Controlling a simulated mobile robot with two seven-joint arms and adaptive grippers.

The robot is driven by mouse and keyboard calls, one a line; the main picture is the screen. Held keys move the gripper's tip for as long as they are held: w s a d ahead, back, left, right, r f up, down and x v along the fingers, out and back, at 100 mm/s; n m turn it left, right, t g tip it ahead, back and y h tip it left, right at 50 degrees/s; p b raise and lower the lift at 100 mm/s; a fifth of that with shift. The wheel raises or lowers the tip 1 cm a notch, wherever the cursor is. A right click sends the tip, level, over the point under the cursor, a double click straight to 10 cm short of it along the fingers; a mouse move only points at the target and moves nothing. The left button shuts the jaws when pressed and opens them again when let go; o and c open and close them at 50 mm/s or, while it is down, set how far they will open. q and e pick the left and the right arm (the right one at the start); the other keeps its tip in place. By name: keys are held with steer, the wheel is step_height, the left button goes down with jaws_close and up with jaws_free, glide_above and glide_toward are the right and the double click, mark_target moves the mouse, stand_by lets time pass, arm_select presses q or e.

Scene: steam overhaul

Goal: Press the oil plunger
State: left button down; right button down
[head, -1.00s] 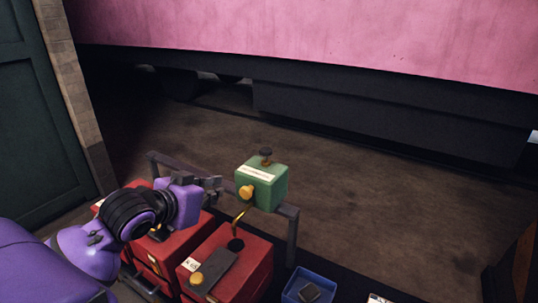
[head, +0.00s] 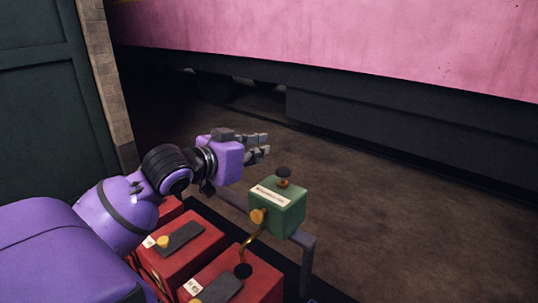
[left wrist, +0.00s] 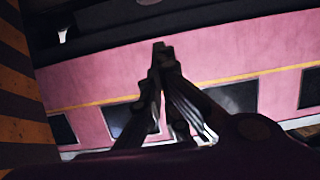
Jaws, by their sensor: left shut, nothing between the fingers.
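The oil plunger (head: 283,173) is a dark round knob on a short brass-coloured stem on top of a green box (head: 290,218). The box has a pale label, a yellow knob on its front and a curved brass spout below. My left gripper (head: 265,147) is above and slightly left of the plunger in the head view, apart from it. Its fingers point right. In the left wrist view the gripper fingers (left wrist: 162,50) meet at their tips with nothing between them. The plunger is not visible in the left wrist view. My right gripper is not in view.
The green box sits on a grey rail (head: 308,243). Red boxes (head: 190,255) with dark lids and yellow knobs stand below my left arm. Open brown floor (head: 420,220) lies to the right. A pink-sided vehicle (head: 400,40) spans the back, and a dark green door (head: 45,100) is left.

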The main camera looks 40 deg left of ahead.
arm_select(q)
glide_above(280, 173)
step_height(280, 173, down, 2)
steer(key=shift+d+f, duration=0.1)
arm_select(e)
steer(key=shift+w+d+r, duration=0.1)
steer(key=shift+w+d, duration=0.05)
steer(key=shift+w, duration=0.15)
arm_select(q)
step_height(280, 173, down, 2)
steer(key=shift+w+f, duration=0.1)
steer(key=shift+f, duration=0.15)
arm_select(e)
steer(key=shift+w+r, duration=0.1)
arm_select(q)
steer(key=shift+f, duration=0.65)
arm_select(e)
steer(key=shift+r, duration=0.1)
arm_select(q)
steer(key=shift+f, duration=0.1)
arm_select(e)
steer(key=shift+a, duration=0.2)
